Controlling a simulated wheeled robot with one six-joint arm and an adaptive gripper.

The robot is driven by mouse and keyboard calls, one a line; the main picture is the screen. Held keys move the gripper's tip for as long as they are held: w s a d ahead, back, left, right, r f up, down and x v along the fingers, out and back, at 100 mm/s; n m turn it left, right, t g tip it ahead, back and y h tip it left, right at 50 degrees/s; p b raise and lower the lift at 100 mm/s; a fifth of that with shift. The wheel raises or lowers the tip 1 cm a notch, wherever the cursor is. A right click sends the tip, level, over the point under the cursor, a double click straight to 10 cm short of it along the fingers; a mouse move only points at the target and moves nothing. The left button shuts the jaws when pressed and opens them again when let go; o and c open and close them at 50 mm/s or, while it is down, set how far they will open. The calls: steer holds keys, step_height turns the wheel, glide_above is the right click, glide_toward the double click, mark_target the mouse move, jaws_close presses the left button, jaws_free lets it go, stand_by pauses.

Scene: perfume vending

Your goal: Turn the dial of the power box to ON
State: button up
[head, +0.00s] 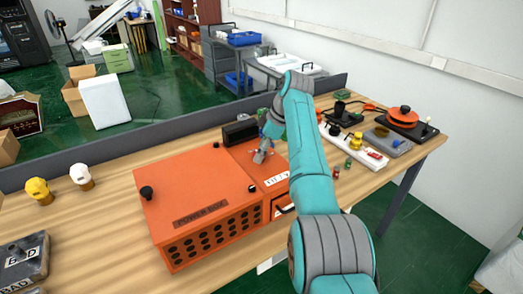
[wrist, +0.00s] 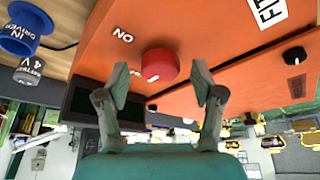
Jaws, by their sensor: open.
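The orange power box (head: 190,205) stands on the wooden table, lettered POWER BOX on its front edge. In the wrist view its orange top (wrist: 215,30) fills the upper part. The round red dial (wrist: 160,65) sits on this top, with a white ON mark (wrist: 122,36) at its upper left. A second mark below the dial is mostly hidden. My gripper (wrist: 160,80) is open, with one finger on each side of the dial in the picture; I see no contact. In the head view my gripper (head: 262,156) is over the box's right part, and the dial is hidden.
Black knobs (head: 147,192) stand on the box top. A black block (head: 240,132) is behind the box. Yellow and white caps (head: 38,190) are at the left. Bare table lies left of the box.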

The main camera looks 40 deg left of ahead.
steer(key=shift+a+f, duration=0.1)
steer(key=shift+f, duration=0.1)
steer(key=c, duration=1.1)
steer(key=shift+c, duration=0.2)
